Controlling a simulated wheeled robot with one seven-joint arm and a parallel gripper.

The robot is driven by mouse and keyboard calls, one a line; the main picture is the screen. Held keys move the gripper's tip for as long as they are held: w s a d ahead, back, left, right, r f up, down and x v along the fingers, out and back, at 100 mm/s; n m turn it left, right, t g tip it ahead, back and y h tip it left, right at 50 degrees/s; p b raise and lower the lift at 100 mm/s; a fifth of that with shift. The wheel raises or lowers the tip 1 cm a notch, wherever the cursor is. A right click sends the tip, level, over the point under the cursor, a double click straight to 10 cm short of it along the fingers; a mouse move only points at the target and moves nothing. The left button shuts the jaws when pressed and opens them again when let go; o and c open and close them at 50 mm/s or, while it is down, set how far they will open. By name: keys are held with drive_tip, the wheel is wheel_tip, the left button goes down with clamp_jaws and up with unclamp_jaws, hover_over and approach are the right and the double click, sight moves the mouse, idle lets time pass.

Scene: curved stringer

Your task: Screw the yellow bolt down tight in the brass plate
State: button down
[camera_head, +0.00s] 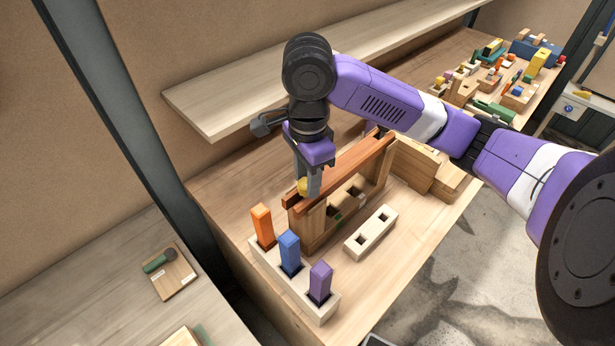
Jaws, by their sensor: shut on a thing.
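My gripper (307,188) points down at the near left end of a wooden frame, beside its reddish-brown top bars. I cannot make out the brass plate; the fingers and bars hide the spot under the bolt.
The wooden frame (312,226) stands on the workbench. A pale block holds orange (262,224), blue (289,251) and purple (320,281) pegs in front. A pale two-hole block (371,233) lies to the right. A shelf (230,100) runs behind my arm.

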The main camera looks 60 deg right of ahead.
drive_tip(key=c, duration=0.9)
unclamp_jaws()
wheel_tip(320, 180, up, 12)
